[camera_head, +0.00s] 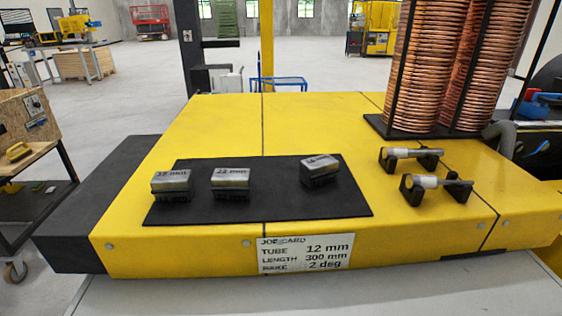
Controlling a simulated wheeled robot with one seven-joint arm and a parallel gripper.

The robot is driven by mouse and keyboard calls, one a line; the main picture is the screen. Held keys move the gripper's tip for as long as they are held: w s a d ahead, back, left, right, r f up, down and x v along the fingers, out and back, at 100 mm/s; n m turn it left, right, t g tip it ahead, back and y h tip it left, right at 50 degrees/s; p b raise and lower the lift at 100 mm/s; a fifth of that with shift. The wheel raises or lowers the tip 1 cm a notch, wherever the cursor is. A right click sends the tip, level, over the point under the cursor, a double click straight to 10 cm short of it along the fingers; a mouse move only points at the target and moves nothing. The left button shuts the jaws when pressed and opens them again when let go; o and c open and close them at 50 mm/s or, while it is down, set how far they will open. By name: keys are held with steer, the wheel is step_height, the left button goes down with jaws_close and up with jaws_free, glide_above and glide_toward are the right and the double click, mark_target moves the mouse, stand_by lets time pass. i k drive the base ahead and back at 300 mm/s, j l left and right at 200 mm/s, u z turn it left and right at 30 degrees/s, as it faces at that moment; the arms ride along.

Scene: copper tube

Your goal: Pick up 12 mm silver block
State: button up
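Three small silver blocks with dark lower parts sit apart on a black mat (262,208) on the yellow table. The left block (171,184) has a top label ending in "mm", its number hard to read. The middle block (231,182) has a label that looks like "22 mm". The right block (320,170) sits farther back and is slightly turned, with its label too small to read. I cannot tell for certain which one is the 12 mm block. My gripper is not in view.
A job card (305,253) on the table front reads tube 12 mm. Right of the mat, two metal rods rest on black holders (412,157) (437,187). Copper coils (430,70) stand on a black rack at back right. The yellow table (240,125) is clear behind the mat.

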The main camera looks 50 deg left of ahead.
mark_target(171, 185)
steer(key=u, duration=2.2)
